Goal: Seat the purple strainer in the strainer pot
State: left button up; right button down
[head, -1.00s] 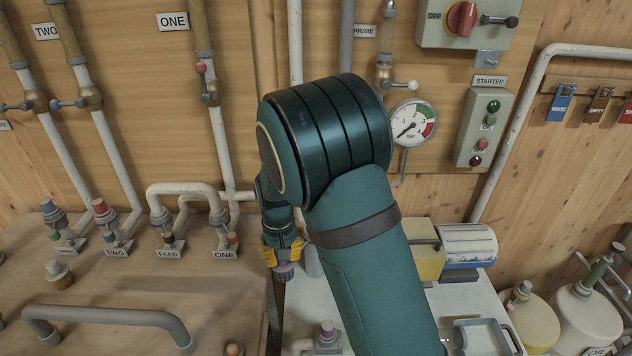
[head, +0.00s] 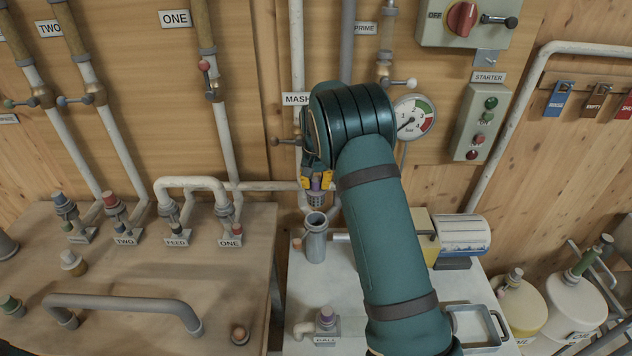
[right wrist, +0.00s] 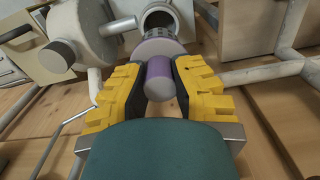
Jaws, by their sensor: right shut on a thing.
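My right gripper (head: 317,182) is shut on the purple strainer (head: 316,198), whose grey mesh end points down. In the head view the strainer hangs just above the open grey strainer pot (head: 315,242), apart from it in the picture. In the right wrist view the yellow fingers (right wrist: 158,88) hold the strainer's purple knob (right wrist: 157,68). A dark round opening, seemingly the pot's mouth (right wrist: 158,18), lies beyond the mesh end. Whether the two line up exactly is hard to tell. My left gripper is not in view.
The pot stands on a pale worktop (head: 290,290) beside a wooden bench (head: 130,270) with labelled pipe fittings. A ball fitting (head: 326,325) stands in front. A wall pipe (head: 297,60) and a pressure gauge (head: 413,117) are behind. A metal tray (head: 475,328) is at right.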

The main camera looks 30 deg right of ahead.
aim_at(316, 197)
jog(key=shift+f, duration=0.15)
jog(key=shift+f+b, duration=1.65)
jog(key=shift+f, duration=1.1)
jog(key=shift+f+b, duration=1.45)
jog(key=shift+f, duration=1.4)
jog(key=c, duration=0.9)
grip_release()
jog(key=shift+o, duration=0.2)
